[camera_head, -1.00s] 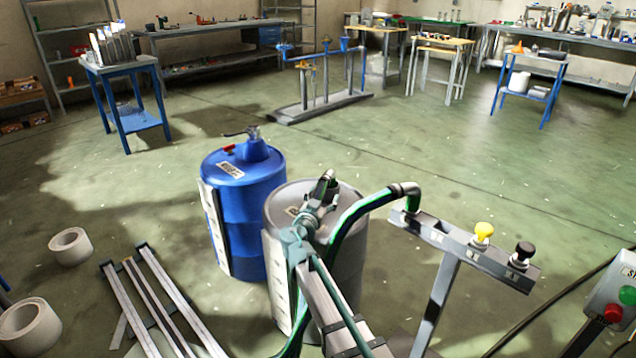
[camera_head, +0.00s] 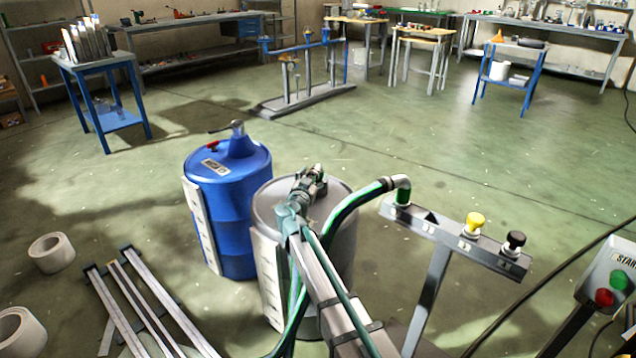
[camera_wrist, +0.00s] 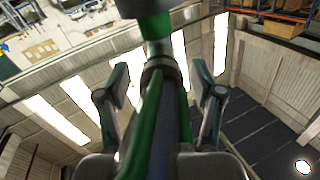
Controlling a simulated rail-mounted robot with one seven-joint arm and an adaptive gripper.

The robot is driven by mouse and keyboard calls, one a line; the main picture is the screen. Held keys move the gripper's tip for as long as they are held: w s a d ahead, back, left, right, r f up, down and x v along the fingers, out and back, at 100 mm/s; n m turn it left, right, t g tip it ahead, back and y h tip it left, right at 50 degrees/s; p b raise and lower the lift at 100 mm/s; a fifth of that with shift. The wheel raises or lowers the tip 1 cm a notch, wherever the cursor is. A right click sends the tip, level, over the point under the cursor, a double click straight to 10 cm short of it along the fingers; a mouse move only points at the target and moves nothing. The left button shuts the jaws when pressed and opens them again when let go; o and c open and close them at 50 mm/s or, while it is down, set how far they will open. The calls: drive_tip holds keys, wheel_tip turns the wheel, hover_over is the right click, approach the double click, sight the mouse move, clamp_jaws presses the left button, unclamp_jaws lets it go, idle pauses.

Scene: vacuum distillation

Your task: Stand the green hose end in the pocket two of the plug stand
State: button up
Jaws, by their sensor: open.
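The plug stand (camera_head: 450,242) is a grey bar on a post at the right of the head view. The green hose (camera_head: 343,212) rises beside the grey drum and bends over at a dark collar. Its end (camera_head: 403,192) points down and meets the left end of the bar; how deep it sits cannot be told. A yellow plug and a black plug stand farther right. In the wrist view my gripper (camera_wrist: 162,92) is open, its two fingers apart on either side of a green hose (camera_wrist: 145,125) with a dark collar.
A grey drum (camera_head: 340,240) and a blue drum (camera_head: 232,215) stand left of the stand. The yellow plug (camera_head: 474,222) and black plug (camera_head: 515,243) rise above the bar. A start-button box (camera_head: 610,285) is at right. Metal rails and white rolls lie at left.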

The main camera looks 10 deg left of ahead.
drive_tip(key=w, duration=0.3)
drive_tip(key=shift+w+d, duration=0.35)
drive_tip(key=shift+w, duration=0.05)
drive_tip(key=shift+s, duration=0.1)
clamp_jaws()
